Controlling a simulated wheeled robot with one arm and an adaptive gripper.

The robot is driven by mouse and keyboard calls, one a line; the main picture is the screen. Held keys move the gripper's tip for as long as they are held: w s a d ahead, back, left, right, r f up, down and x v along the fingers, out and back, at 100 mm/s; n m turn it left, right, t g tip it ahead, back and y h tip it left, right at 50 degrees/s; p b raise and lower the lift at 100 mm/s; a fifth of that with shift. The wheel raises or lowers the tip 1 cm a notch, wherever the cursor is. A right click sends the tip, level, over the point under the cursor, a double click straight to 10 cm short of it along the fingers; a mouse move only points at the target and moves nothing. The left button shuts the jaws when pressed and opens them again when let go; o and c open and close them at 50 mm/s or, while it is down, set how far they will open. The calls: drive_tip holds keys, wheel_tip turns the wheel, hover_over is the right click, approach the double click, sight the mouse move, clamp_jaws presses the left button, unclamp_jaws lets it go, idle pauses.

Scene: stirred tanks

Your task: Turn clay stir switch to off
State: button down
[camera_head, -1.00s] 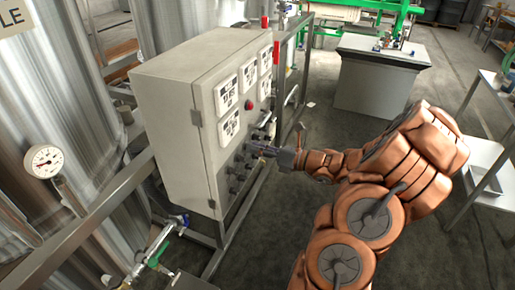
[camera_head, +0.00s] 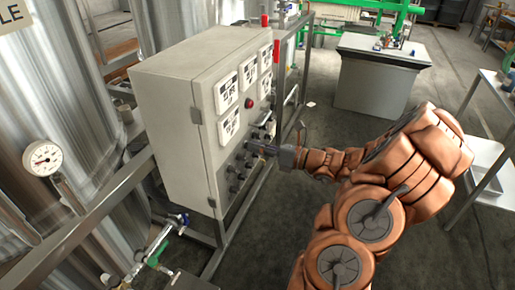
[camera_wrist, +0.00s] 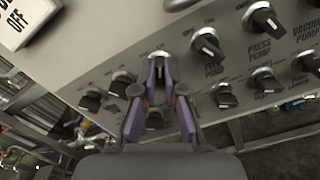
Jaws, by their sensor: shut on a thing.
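A grey control cabinet (camera_head: 175,130) stands left of centre in the head view, with rows of black switch knobs on its front panel. My gripper (camera_wrist: 160,68) is at the upper row of these knobs. Its purple-and-grey fingers are shut on one knob, which they mostly cover; a bit of its metal collar shows between the tips. No label for this knob is readable, so I cannot confirm it is the clay stir switch or read its position. In the head view, my gripper (camera_head: 262,149) reaches the panel from the right.
In the wrist view, a pump knob (camera_wrist: 208,44) is just right of my fingers, then the press pump knob (camera_wrist: 265,18). Lower knobs (camera_wrist: 224,96) sit close below. A pressure gauge (camera_head: 42,158) is at far left. Open floor lies right of the cabinet.

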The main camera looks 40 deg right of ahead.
drive_tip(key=n+b, duration=1)
drive_tip(key=n, duration=0.1)
drive_tip(key=shift+s+a+f+b, duration=0.1)
drive_tip(key=shift+a+b, duration=0.05)
drive_tip(key=shift+b, duration=0.25)
idle(0.4)
drive_tip(key=c, duration=1.2)
unclamp_jaws()
drive_tip(key=shift+c, duration=0.2)
drive_tip(key=shift+s, duration=0.1)
drive_tip(key=v, duration=1.2)
